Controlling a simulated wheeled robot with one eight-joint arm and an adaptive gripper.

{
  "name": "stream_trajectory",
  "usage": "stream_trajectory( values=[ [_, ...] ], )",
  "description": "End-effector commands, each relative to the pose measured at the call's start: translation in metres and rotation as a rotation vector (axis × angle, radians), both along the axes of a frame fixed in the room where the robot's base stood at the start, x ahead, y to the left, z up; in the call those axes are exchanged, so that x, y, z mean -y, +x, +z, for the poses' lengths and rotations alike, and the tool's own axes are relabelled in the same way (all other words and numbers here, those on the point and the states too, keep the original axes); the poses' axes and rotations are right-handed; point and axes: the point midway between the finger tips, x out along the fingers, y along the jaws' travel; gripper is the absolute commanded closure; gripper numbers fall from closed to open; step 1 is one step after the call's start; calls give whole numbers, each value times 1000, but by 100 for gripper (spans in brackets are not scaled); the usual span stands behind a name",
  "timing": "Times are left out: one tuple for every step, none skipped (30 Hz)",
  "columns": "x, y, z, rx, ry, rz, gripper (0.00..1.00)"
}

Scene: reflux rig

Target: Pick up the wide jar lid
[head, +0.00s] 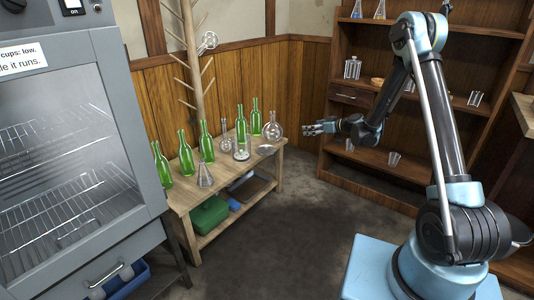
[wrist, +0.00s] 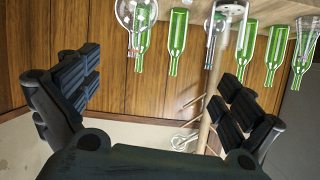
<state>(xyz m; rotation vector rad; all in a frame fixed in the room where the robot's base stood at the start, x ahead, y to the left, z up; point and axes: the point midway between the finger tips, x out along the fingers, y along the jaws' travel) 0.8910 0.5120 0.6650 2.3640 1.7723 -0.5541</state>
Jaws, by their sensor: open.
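A small, flat, pale round piece (head: 265,149) lies on the wooden bench near its right end, below the round flask. It looks like the wide jar lid, but it is too small to be sure. My gripper (head: 308,129) is in the air to the right of the bench, apart from the round flask (head: 274,131). In the wrist view my gripper (wrist: 158,95) has its two dark fingers wide apart with nothing between them. I cannot make out the lid in the wrist view, where the scene appears upside down.
Several green bottles (head: 206,143) and clear flasks (head: 204,174) stand on the bench (head: 188,196). A branched drying stand (head: 192,50) rises behind it. A grey oven (head: 75,150) is at the left. Shelves (head: 400,165) with glassware stand behind my arm. The floor (head: 285,230) is clear.

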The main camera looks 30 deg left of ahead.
Motion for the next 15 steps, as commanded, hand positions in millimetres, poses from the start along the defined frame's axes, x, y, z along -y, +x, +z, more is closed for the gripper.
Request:
stream_trajectory(
  values=[
    [-11,1,-13,12,14,11,0],
    [-16,1,-21,20,25,16,0],
    [-23,1,-30,31,37,21,0],
    [-28,1,-37,40,46,26,0],
    [-33,0,-44,47,56,31,0],
    [-40,-1,-54,59,68,38,0],
    [-45,-2,-62,66,78,41,0],
    [-50,-3,-69,75,87,44,0],
    [-56,-4,-79,84,99,49,0],
    [-60,-6,-87,93,108,53,0],
    [-64,-8,-94,99,118,57,0],
    [-69,-10,-104,109,128,61,0],
    [-73,-12,-111,116,136,63,0],
    [-76,-13,-118,122,144,65,0],
    [-80,-15,-126,131,153,68,0]
  ],
)
